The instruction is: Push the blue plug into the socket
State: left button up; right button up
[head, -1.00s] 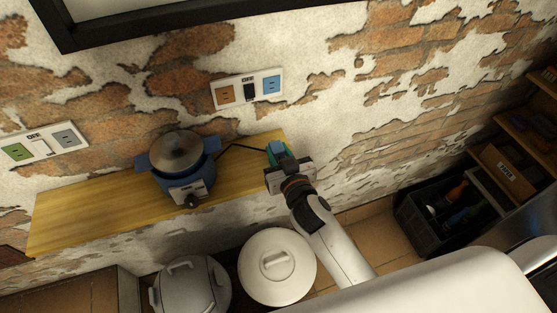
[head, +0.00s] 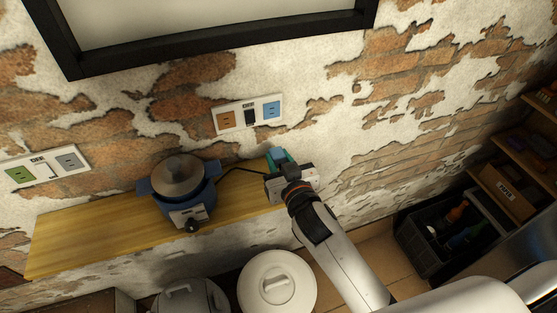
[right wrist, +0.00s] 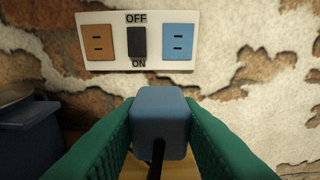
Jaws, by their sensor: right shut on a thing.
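My right gripper (head: 280,163) is shut on the blue plug (right wrist: 160,118); in the right wrist view its green fingers press both sides and the cord hangs from the plug's near face. In the head view the plug is mostly hidden by the gripper. The plug is apart from the wall, below the wall plate. The plate carries an orange socket (head: 227,119), a black switch (head: 250,116) and a blue socket (head: 271,109). The blue socket also shows in the right wrist view (right wrist: 178,42), above and slightly right of the plug. My left gripper is not in view.
A blue cooker (head: 181,187) with a black cord stands on the wooden shelf (head: 75,235). Another plate with green and grey sockets (head: 68,160) is at left. A framed panel (head: 210,47) hangs above. Pots (head: 277,284) stand below. A black crate (head: 430,240) is at right.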

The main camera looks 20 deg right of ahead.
jog(key=p, duration=0.5)
send_near(272, 111)
jog(key=shift+w+a+f+b, duration=0.1)
jog(key=shift+w+f+b, duration=0.15)
jog(key=shift+w, duration=0.6)
jog(key=shift+w+f+b, duration=0.1)
jog(key=shift+w+b, duration=0.1)
jog(key=shift+w, duration=0.65)
jog(key=shift+w+a+f+b, duration=0.1)
jog(key=shift+w+f+b, duration=0.15)
jog(key=shift+w, duration=0.6)
jog(key=shift+d+r+p, duration=0.1)
jog(key=shift+p, duration=0.35)
jog(key=shift+w, duration=0.65)
jog(key=o, duration=1.1)
jog(key=shift+c, duration=0.2)
